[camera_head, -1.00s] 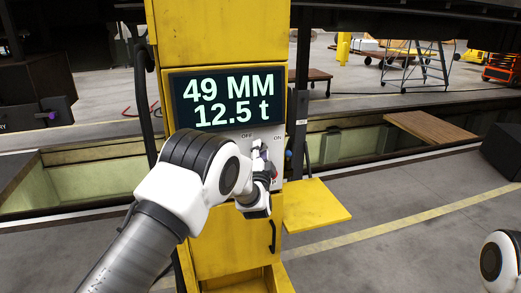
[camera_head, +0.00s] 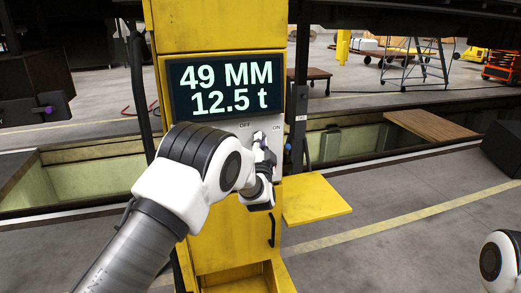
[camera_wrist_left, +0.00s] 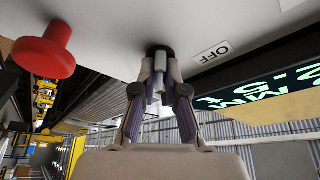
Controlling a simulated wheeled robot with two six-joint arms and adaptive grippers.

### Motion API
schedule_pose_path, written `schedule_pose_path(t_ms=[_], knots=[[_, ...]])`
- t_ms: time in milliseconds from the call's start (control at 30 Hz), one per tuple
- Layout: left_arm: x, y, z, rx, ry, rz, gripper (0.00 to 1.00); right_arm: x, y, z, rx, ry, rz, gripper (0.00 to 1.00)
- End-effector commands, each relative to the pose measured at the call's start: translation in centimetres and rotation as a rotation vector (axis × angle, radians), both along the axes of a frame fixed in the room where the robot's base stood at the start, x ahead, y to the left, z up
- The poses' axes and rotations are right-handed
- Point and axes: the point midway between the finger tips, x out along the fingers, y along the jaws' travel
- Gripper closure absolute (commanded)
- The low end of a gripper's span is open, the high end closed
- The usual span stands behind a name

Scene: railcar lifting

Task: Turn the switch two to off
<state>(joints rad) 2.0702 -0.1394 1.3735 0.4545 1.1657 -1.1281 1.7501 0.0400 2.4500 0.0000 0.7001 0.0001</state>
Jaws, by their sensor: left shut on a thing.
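The yellow control column stands in the middle of the head view, with a light grey switch panel (camera_head: 234,131) below its screen. The panel carries an OFF label (camera_head: 245,125) and an ON label (camera_head: 276,128). My left gripper (camera_head: 263,143) is at the panel, below and between these labels. In the left wrist view, my left gripper (camera_wrist_left: 160,82) is shut on the switch lever (camera_wrist_left: 160,61), which rises from a dark round base. The OFF label (camera_wrist_left: 216,52) is right of it there. The gripper and wrist hide the switch in the head view. My right gripper is out of view.
A red mushroom button (camera_wrist_left: 45,52) stands out from the panel beside the gripper in the wrist view. The screen (camera_head: 226,89) reads 49 MM and 12.5 t. A yellow shelf (camera_head: 315,199) juts out at the column's lower right.

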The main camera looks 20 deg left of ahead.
Motion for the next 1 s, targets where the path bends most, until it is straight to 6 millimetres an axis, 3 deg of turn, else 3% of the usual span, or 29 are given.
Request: schedule_pose_path(t_ms=[33,100,500,1000], knots=[[0.0,0.0,-1.0,-0.031,-0.021,0.001,1.00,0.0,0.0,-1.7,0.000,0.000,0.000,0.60],[0.0,0.0,-1.0,-0.080,-0.055,0.001,1.00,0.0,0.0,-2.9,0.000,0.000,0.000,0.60],[0.1,-0.2,-1.1,-0.393,-0.263,0.000,1.00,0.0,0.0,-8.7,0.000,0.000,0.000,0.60],[0.2,-0.3,-0.7,-0.677,-0.452,0.001,1.00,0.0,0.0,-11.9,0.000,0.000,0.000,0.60]])
